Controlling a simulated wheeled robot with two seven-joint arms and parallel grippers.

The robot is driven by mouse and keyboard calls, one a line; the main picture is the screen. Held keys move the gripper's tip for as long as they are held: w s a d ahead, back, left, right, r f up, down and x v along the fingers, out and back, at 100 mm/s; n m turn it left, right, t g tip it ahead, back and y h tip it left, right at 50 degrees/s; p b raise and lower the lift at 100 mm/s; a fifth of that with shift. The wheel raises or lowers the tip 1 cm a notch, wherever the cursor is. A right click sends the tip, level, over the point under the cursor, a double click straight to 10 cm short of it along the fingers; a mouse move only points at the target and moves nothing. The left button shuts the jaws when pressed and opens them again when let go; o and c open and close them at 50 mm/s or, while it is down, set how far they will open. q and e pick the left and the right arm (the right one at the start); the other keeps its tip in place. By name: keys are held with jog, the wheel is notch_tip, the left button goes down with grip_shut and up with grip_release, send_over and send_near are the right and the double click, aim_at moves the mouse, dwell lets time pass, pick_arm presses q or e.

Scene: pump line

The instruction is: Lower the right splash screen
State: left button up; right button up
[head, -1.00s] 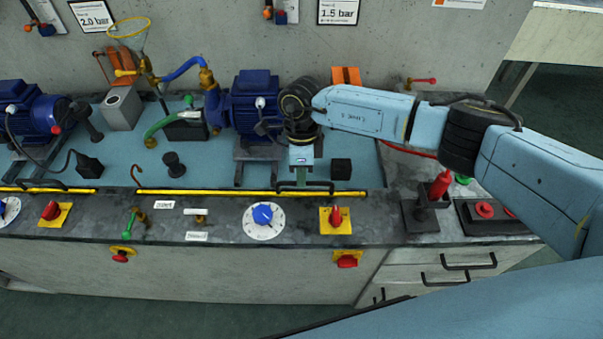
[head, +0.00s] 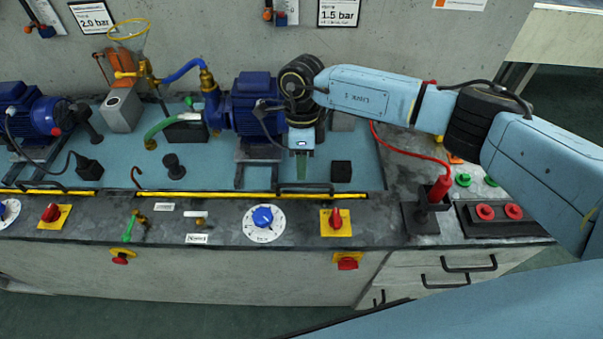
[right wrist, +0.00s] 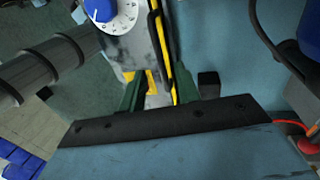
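The right splash screen shows as a long yellow-edged bar (head: 215,192) along the front of the blue bench bed, low and close to the worktop. Its black handle (head: 303,186) stands near its right end. My right gripper (head: 301,177) points down just behind and above that handle. In the right wrist view the two green fingers (right wrist: 160,75) are apart, with the yellow edge (right wrist: 162,45) running between them. I cannot tell whether they touch it; nothing is clearly gripped. My left gripper is not in view.
A blue motor (head: 253,103) stands behind the gripper, left of my forearm. A black block (head: 341,171) is just right of the gripper. A blue dial (head: 263,217) and a red-handled switch (head: 336,219) are on the front panel. A red tool in a stand (head: 440,188) is farther right.

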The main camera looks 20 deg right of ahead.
notch_tip(320, 180, up, 8)
jog(key=w, duration=0.1)
jog(key=shift+w+d+r, duration=0.2)
jog(key=shift+w, duration=0.05)
